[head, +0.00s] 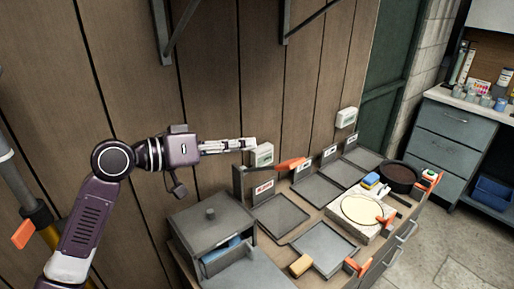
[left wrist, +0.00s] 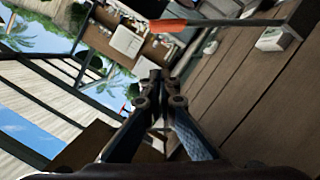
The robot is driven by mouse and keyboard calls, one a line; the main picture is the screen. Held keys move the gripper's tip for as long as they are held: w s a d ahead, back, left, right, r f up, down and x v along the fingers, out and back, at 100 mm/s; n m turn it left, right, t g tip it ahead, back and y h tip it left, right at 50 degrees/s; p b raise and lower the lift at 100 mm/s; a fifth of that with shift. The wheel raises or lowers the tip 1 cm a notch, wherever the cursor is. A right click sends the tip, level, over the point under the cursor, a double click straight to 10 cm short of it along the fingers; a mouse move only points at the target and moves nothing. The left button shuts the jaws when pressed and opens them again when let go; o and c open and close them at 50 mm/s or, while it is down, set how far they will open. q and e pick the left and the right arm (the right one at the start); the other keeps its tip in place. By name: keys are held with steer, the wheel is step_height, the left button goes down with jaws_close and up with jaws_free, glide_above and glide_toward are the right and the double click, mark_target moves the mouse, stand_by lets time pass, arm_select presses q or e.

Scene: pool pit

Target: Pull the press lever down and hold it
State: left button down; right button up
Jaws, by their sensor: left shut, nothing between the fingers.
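The press lever (head: 290,163) has an orange grip on a grey bar, by an upright post at the back of the bench. It sticks out to the right, roughly level. My left gripper (head: 252,144) is shut and empty, its fingers pointing right, up and to the left of the orange grip in the head view. In the left wrist view the orange grip (left wrist: 166,25) lies beyond the shut fingertips (left wrist: 160,76), with a visible gap. My right gripper is not in view.
A white wall box (head: 261,155) is close to my left fingertips; another (head: 346,118) is farther right. The bench holds flat grey trays (head: 281,214), a grey lidded box (head: 212,222), a dark round pan (head: 398,174) and a block with a pale disc (head: 360,209). Brackets hang above.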

arm_select(q)
steer(key=p, duration=0.3)
glide_above(281, 166)
steer(key=w, duration=0.2)
steer(key=shift+a+f, duration=0.3)
steer(key=shift+f, duration=0.4)
steer(key=shift+s+d+f+p, duration=0.1)
steer(key=shift+s+f+p, duration=0.25)
steer(key=shift+f, duration=0.25)
steer(key=shift+s+d+f+p, duration=0.1)
steer(key=shift+s+f+p, duration=0.2)
steer(key=shift+f, duration=0.3)
steer(key=shift+s+d+f, duration=0.15)
steer(key=shift+s+f, duration=0.25)
steer(key=shift+f, duration=0.2)
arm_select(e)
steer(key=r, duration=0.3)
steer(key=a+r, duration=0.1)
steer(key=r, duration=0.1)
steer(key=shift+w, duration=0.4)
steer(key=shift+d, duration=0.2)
